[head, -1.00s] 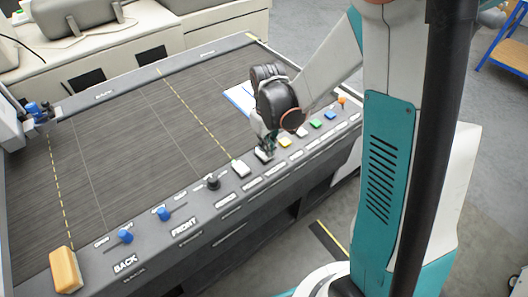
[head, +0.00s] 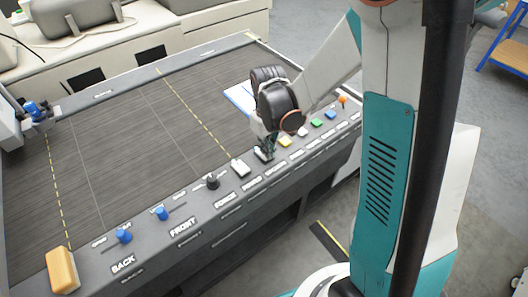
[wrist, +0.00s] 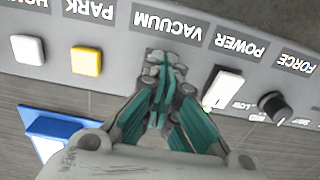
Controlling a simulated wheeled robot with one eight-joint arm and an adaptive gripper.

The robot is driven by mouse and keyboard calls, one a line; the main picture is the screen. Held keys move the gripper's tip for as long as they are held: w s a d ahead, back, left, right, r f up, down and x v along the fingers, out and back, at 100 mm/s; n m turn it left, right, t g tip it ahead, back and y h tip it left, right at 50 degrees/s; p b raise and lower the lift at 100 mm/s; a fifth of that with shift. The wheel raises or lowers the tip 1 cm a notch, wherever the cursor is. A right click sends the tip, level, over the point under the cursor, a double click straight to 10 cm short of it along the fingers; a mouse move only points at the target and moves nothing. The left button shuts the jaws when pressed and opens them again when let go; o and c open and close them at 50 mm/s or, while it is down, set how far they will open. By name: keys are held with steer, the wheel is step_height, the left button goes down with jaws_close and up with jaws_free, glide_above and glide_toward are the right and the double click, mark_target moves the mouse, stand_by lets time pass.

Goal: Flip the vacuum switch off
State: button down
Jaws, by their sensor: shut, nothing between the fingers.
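The black VACUUM label (wrist: 167,24) shows on the grey control panel in the wrist view, where the lettering is upside down. My gripper (wrist: 164,72) has its teal fingers together right beside this label, over the vacuum switch's place. The fingers hide most or all of the switch there. In the head view my gripper (head: 265,147) points down at the panel, and part of the pale vacuum switch (head: 262,156) shows at its tips. I cannot tell whether they touch, or the switch's position. The white POWER switch (wrist: 223,88) stands beside the gripper.
The yellow PARK button (wrist: 87,61), a white button (wrist: 28,49) and the black FORCE knob (wrist: 273,106) are close by on the panel. Blue levers (head: 124,236) stand farther left. A blue-edged clipboard (head: 240,98) lies on the bed. Most of the dark bed is clear.

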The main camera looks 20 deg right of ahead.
steer(key=shift+f+b, duration=0.4)
steer(key=shift+f, duration=0.1)
steer(key=shift+r, duration=0.15)
steer(key=shift+r+p, duration=2.3)
steer(key=shift+r, duration=1.1)
steer(key=shift+r, duration=0.15)
steer(key=s+r+m+t+b, duration=0.3)
steer(key=s+r+t+b, duration=0.4)
steer(key=s, duration=0.8)
steer(key=shift+r+m+b, duration=0.3)
steer(key=shift+r+b, duration=0.2)
steer(key=shift+r, duration=0.5)
steer(key=shift+w+r, duration=0.1)
